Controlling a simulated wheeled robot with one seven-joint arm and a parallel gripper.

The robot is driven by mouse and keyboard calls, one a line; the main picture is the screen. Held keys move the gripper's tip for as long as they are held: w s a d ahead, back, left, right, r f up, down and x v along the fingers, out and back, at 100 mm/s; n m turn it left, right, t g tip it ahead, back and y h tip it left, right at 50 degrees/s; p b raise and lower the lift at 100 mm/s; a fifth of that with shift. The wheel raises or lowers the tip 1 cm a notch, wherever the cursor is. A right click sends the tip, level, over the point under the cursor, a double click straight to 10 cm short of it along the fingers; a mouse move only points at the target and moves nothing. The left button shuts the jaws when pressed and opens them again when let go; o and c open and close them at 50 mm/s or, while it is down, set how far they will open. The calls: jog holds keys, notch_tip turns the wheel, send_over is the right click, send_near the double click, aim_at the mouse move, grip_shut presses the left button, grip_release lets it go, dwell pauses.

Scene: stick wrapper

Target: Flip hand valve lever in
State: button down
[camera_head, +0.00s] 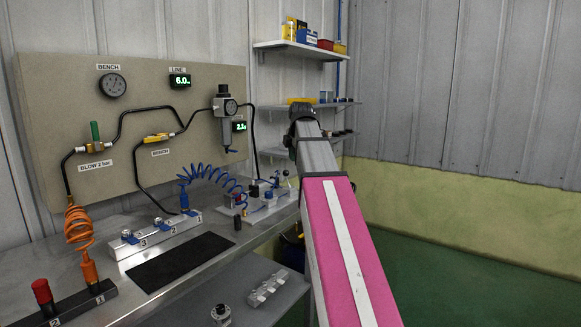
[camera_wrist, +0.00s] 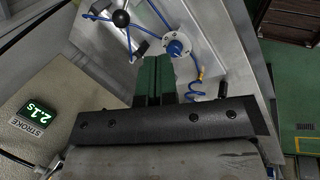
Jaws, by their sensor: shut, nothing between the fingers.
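In the wrist view a lever with a black ball knob (camera_wrist: 121,18) stands at the top, with blue tubes running around it. I take it for the hand valve lever; which way it is flipped I cannot tell. A round white part with a blue centre (camera_wrist: 177,48) sits to its right. My gripper (camera_wrist: 156,62) shows as two green fingers side by side, shut and empty. In the picture the fingertips lie below the knob and the blue-centred part, apparently apart from both. In the head view my arm hides the gripper, and the small fittings (camera_head: 262,200) stand left of the arm.
The panel (camera_head: 190,90) with gauges and hoses stands behind the bench (camera_head: 225,238). A black mat (camera_head: 180,262) lies clear at the front. A stroke display (camera_wrist: 40,107) is at left in the wrist view.

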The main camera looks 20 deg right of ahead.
jog(key=w+f, duration=0.7)
jog(key=f, duration=0.1)
jog(key=shift+w+a+f, duration=0.2)
jog(key=shift+w+f, duration=0.1)
jog(key=shift+f, duration=0.05)
jog(key=shift+w+d, duration=0.1)
dwell(0.3)
jog(key=shift+w+d+r+y, duration=0.1)
jog(key=shift+d+r+y, duration=0.05)
jog(key=shift+y, duration=0.15)
